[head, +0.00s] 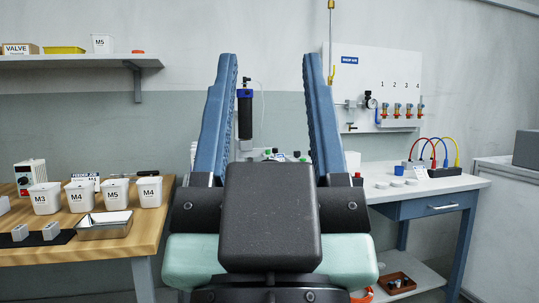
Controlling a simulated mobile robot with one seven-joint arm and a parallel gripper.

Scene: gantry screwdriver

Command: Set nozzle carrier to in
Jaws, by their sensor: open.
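My gripper (270,58) fills the middle of the head view. Its two long blue fingers stand upright, wide apart, with nothing between them that touches them. I cannot make out the nozzle carrier; my gripper's dark body and fingers cover much of the middle of the scene. A dark blue cylinder (245,113) with a thin pale line beside it shows behind the left finger. Small white, green and dark parts (272,154) show low between the fingers, partly hidden and too small to identify.
A wooden bench (95,244) at left holds labelled white bins (115,194) and a metal tray (104,226). A wall shelf (75,61) is above it. At right are a blue-framed table (455,184), a valve panel (385,65) and coloured hoses (437,150). A grey cabinet (510,225) stands far right.

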